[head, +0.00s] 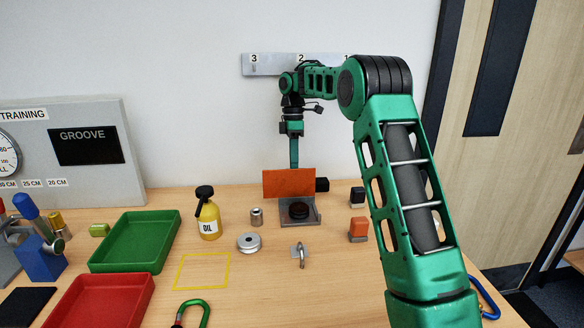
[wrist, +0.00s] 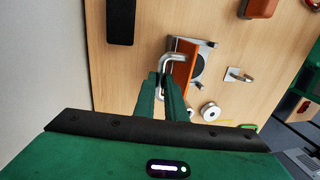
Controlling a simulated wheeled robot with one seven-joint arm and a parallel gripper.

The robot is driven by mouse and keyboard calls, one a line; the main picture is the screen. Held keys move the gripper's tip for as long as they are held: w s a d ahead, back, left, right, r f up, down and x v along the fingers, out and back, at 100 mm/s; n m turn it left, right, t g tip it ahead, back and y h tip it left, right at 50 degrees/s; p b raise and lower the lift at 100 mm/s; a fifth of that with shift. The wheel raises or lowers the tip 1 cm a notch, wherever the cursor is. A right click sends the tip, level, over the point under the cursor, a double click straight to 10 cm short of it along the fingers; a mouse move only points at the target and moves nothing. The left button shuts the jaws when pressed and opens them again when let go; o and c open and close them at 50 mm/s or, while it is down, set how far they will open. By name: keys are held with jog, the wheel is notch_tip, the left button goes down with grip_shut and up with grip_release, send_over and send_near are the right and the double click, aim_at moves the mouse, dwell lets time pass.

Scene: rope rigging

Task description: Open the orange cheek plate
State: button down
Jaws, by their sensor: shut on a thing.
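The orange cheek plate (head: 289,184) stands upright at the back edge of a grey metal block (head: 312,222), with a black round wheel (head: 299,210) in front of it. In the wrist view the plate (wrist: 183,70) appears edge-on, with a pale bent handle (wrist: 168,58) on its near side. My gripper (head: 294,165) comes down from above, behind the plate's top edge. In the wrist view its fingertips (wrist: 161,78) are closed together at the handle's end and shut on it. The exact contact is partly hidden by the fingers.
A yellow oil bottle (head: 208,218), a steel ring (head: 249,243), a small metal cylinder (head: 257,216) and a shackle-like fitting (head: 299,254) stand nearby. An orange-and-grey block (head: 358,230) is to the right. Green (head: 135,241) and red (head: 100,303) trays lie left. The yellow outlined square (head: 202,271) is empty.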

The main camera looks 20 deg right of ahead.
jog(key=shift+w+d+f, duration=0.15)
jog(key=shift+w+f, duration=0.05)
jog(key=shift+w, duration=0.3)
jog(key=shift+w+d+f, duration=0.1)
jog(key=shift+w+f, duration=0.1)
jog(key=shift+w, duration=0.3)
jog(key=shift+d, duration=0.2)
jog(key=c, duration=2.2)
grip_release()
jog(key=o, duration=0.4)
jog(key=shift+w+d+f, duration=0.15)
jog(key=shift+w+f, duration=0.15)
jog(key=shift+f, duration=0.05)
jog(key=shift+s+a+r, duration=0.2)
jog(key=shift+s, duration=0.05)
